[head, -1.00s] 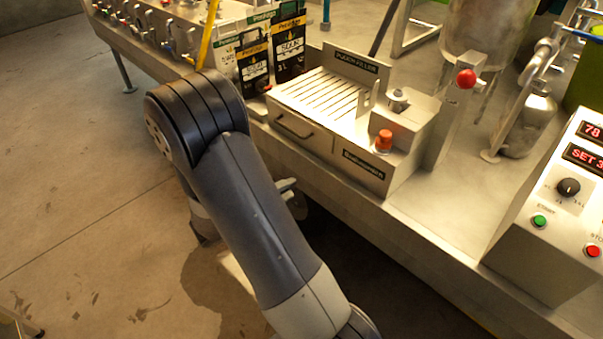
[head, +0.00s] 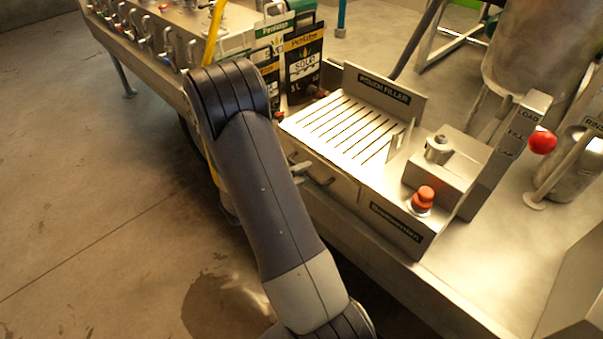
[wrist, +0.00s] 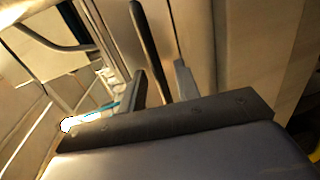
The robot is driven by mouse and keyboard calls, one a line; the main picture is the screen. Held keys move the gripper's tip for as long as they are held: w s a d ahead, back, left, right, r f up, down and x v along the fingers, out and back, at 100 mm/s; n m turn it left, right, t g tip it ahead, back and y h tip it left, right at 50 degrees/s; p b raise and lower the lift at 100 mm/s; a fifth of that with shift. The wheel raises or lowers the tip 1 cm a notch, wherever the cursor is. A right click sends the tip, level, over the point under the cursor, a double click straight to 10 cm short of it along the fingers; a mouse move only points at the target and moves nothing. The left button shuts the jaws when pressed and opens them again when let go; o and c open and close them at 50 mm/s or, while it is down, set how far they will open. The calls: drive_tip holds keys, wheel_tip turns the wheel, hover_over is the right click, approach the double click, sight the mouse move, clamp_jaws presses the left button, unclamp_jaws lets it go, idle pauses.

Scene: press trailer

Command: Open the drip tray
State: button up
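The drip tray (head: 342,185) is a metal drawer front under the slatted top of the pouch filler. It looks flush with the housing. Its dark handle (head: 322,181) is partly hidden by my gripper (head: 300,170), which is at the handle's left end. In the wrist view, a dark bar, which looks like the handle (wrist: 147,40), runs between the two fingertips of my gripper (wrist: 163,85). Gaps show beside the bar, so the fingers look open around it. I cannot tell whether either finger touches it.
The pouch filler's slatted top (head: 345,125) is clear. An orange-red button (head: 424,197) and a red ball knob (head: 542,142) are to the right. Dark pouches (head: 303,65) stand behind my arm. Open floor (head: 100,200) lies to the left.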

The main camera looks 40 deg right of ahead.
clamp_jaws()
idle(0.4)
drive_tip(key=f+b+v, duration=0.2)
drive_tip(key=b+v, duration=0.1)
drive_tip(key=v, duration=0.7)
drive_tip(key=f+b+v, duration=0.2)
drive_tip(key=b+v, duration=0.2)
drive_tip(key=v, duration=0.6)
drive_tip(key=shift+s+a, duration=0.25)
drive_tip(key=shift+a, duration=0.2)
drive_tip(key=shift+f, duration=0.1)
unclamp_jaws()
